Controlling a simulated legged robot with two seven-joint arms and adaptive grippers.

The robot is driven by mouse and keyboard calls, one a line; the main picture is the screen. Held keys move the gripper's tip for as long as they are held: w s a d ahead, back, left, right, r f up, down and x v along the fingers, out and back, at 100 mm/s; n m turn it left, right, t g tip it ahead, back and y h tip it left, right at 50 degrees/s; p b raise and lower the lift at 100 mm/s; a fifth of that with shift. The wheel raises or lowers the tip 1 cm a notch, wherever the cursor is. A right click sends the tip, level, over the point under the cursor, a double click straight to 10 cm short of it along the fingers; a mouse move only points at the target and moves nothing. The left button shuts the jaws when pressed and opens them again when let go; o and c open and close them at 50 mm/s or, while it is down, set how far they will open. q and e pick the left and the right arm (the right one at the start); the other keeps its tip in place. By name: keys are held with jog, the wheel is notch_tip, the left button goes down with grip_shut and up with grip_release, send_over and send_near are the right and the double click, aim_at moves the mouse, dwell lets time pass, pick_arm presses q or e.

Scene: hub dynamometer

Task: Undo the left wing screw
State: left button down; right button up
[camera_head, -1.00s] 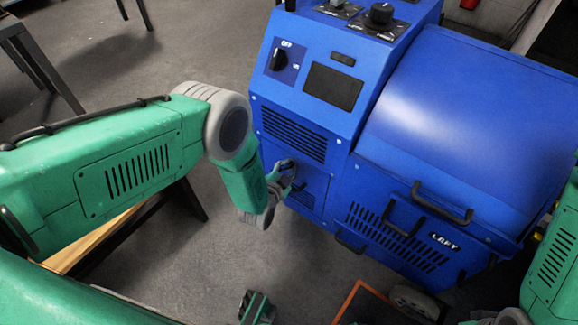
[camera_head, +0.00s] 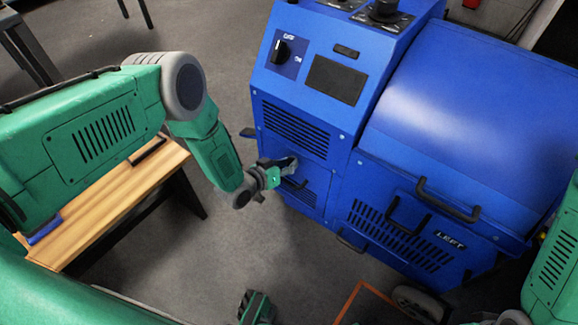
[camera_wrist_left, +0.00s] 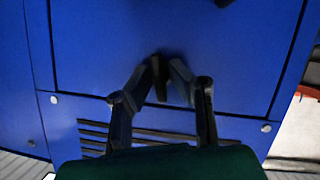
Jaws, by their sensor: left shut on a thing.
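The blue dynamometer (camera_head: 335,215) has a small panel below the vent slots on its front left. My left gripper (camera_head: 286,167) is at this panel. In the left wrist view my left gripper (camera_wrist_left: 167,72) is shut on a small dark piece that I take for the left wing screw (camera_wrist_left: 159,80), against the blue panel. My right gripper is not in view; only part of my right arm shows at the right edge.
A black selector switch (camera_head: 282,52) and a dark display (camera_head: 335,80) sit above the vents. Black handles (camera_head: 448,200) stick out near the LEFT label. A wooden bench (camera_head: 120,205) stands at the left. Grey floor is clear between bench and machine.

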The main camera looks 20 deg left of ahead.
pick_arm(q)
jog(key=n+h+b, duration=0.1)
jog(key=n+b, duration=0.1)
jog(key=f+n+h+b, duration=0.1)
jog(key=n+b, duration=0.1)
jog(key=shift+s+a+f, duration=0.1)
jog(key=shift+s+a, duration=0.1)
jog(key=shift+n+h+b, duration=0.9)
jog(key=shift+n+b, duration=0.1)
jog(key=shift+b, duration=0.1)
jog(key=shift+n+h, duration=0.5)
jog(key=shift+n, duration=0.5)
jog(key=shift+d+n+t+h, duration=0.15)
jog(key=shift+n+t+h, duration=0.35)
jog(key=shift+n, duration=0.9)
jog(key=c, duration=1.7)
grip_release()
jog(key=shift+w, duration=0.1)
jog(key=shift+r, duration=0.3)
